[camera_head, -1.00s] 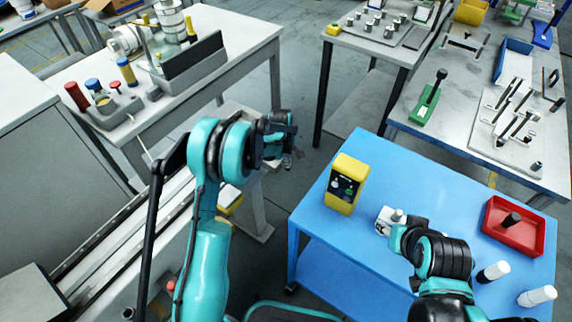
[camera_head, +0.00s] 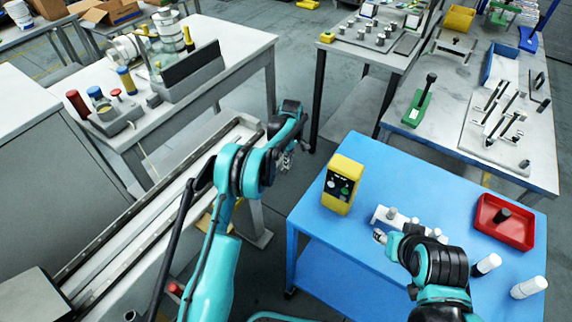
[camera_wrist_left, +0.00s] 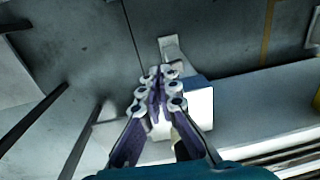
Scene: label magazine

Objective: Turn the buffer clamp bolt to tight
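I cannot pick out the buffer clamp bolt for certain in either view. My left gripper (camera_head: 286,158) is in the gap between the rail bench on the left and the blue cart. In the left wrist view its two fingers (camera_wrist_left: 158,88) are close together, with nothing visible between them. They hang over a white box-shaped part (camera_wrist_left: 197,102), and I cannot tell any contact. My right gripper (camera_head: 380,237) is low over the blue cart, beside a white block with grey knobs (camera_head: 378,216). Its fingers are too small to read.
The blue cart (camera_head: 335,240) carries a yellow button box (camera_head: 342,184), a red tray (camera_head: 507,238) and white cylinders (camera_head: 487,264). A long grey rail bench (camera_head: 120,250) runs along the left. The label machine table (camera_head: 232,52) stands behind it. Bare floor lies between.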

